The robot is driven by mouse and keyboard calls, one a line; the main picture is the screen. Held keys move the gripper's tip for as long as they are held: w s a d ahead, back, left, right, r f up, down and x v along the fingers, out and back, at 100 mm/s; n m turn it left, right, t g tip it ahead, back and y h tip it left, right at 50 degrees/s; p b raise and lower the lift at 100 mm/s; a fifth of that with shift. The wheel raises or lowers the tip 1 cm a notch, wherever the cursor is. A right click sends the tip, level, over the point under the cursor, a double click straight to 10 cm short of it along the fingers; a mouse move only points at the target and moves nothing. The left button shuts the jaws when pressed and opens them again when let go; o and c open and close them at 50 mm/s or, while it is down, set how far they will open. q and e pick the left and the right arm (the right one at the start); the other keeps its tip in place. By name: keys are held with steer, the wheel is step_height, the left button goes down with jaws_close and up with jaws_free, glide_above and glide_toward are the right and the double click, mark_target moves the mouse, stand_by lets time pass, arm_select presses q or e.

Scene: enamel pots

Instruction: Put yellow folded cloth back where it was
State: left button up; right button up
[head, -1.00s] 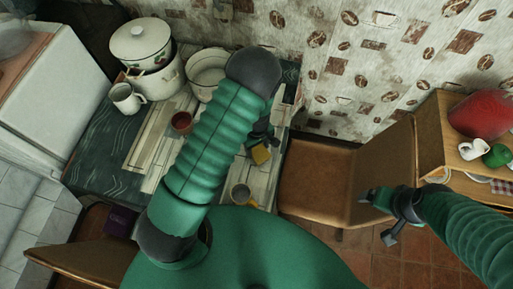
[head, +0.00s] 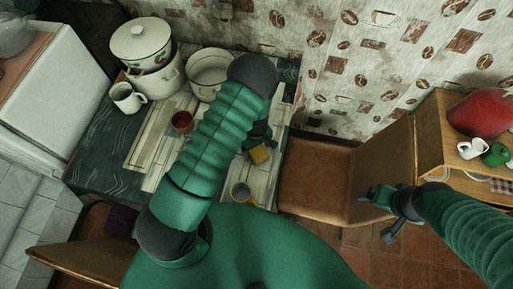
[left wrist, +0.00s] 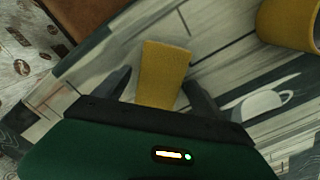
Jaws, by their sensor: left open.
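The yellow folded cloth (head: 259,155) is near the right edge of the table, and its full contact with the tabletop is hard to see. My left gripper (head: 258,142) is right over it, reaching down. In the left wrist view the cloth (left wrist: 163,72) stands between the two dark spread fingers of the left gripper (left wrist: 160,88), with a visible gap on each side. The left gripper is open. My right gripper (head: 380,215) is away from the table, in front of the chair back at the right; its finger opening is unclear.
A red cup (head: 182,121), white mug (head: 127,97), stacked pots (head: 143,45) and a white bowl (head: 207,72) stand farther left. A brown chair (head: 312,178) adjoins the table.

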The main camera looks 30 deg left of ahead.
arm_select(q)
step_height(320, 180, up, 13)
step_height(320, 180, up, 7)
steer(key=m+t, duration=0.1)
steer(key=m, duration=0.4)
glide_above(256, 151)
steer(key=s+d, duration=0.2)
steer(key=s, duration=0.2)
steer(key=s+r+m+t, duration=0.1)
steer(key=s+r+m, duration=0.4)
steer(key=r+m, duration=0.1)
steer(key=shift+s+r+m+t, duration=0.2)
steer(key=shift+m+t, duration=0.1)
steer(key=shift+m, duration=0.2)
steer(key=shift+d, duration=0.1)
